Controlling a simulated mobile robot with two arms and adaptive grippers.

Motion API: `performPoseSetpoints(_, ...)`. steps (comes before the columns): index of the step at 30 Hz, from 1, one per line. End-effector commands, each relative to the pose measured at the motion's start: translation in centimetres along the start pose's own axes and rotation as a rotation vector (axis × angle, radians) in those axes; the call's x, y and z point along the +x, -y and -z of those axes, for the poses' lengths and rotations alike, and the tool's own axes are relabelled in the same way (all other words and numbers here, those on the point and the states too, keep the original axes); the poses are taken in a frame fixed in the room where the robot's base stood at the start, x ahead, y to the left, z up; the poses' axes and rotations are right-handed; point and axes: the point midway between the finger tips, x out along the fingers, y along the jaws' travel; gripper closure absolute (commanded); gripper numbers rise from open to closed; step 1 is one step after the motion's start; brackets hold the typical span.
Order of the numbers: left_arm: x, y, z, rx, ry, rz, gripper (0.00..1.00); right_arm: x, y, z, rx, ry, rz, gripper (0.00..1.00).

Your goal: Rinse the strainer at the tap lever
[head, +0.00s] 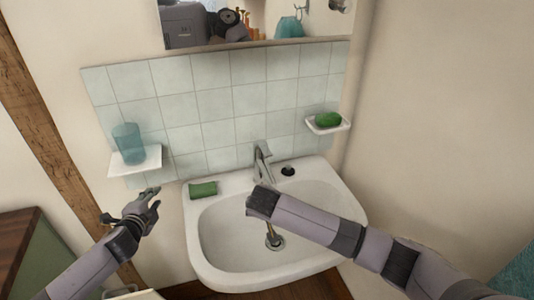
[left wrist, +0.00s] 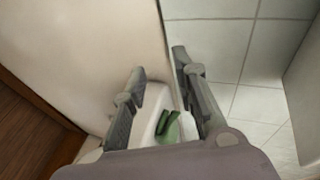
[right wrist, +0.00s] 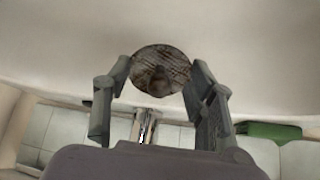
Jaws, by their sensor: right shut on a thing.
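The strainer (right wrist: 160,72) is a round, grimy disc with brownish marks and a knob in the middle. It sits between the fingertips of my right gripper (right wrist: 163,82), which is shut on it. In the head view my right gripper (head: 263,203) is over the basin in front of the tap, and my arm hides the strainer there. The tap lever (head: 262,148) tops the chrome tap; the tap also shows in the right wrist view (right wrist: 144,125). I see no running water. My left gripper (head: 148,202) is open and empty, left of the sink; its open fingers show in the left wrist view (left wrist: 160,85).
The white sink (head: 213,262) has a drain (head: 275,241). A green sponge (head: 203,188) and a black stopper (head: 288,170) lie on its rear ledge. A shelf (head: 150,160) holds a teal cup (head: 128,143). A dish (head: 340,127) holds green soap (head: 327,119).

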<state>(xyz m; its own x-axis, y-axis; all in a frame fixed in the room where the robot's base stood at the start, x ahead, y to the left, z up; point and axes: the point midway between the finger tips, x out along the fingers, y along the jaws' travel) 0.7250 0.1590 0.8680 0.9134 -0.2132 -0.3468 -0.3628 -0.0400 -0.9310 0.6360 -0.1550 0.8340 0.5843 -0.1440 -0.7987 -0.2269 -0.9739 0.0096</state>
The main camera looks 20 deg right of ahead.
Motion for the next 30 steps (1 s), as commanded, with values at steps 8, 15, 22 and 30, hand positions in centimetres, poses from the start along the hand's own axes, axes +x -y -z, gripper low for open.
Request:
performPoseSetpoints(8,-1.5,7.8,13.5,-0.094,-0.402,0.149,0.73,0.0,0.0,0.0,0.0,0.0,0.0,0.72)
performPoseSetpoints(15,-6.2,11.0,23.3,-0.034,-0.774,0.196,0.73,0.0,0.0,0.0,0.0,0.0,0.0,0.72)
performPoseSetpoints(22,-8.4,9.4,25.6,0.123,-0.917,0.14,0.73,0.0,0.0,0.0,0.0,0.0,0.0,0.72)
performPoseSetpoints(30,-7.2,9.1,27.9,0.147,-0.935,0.127,0.73,0.0,0.0,0.0,0.0,0.0,0.0,0.72)
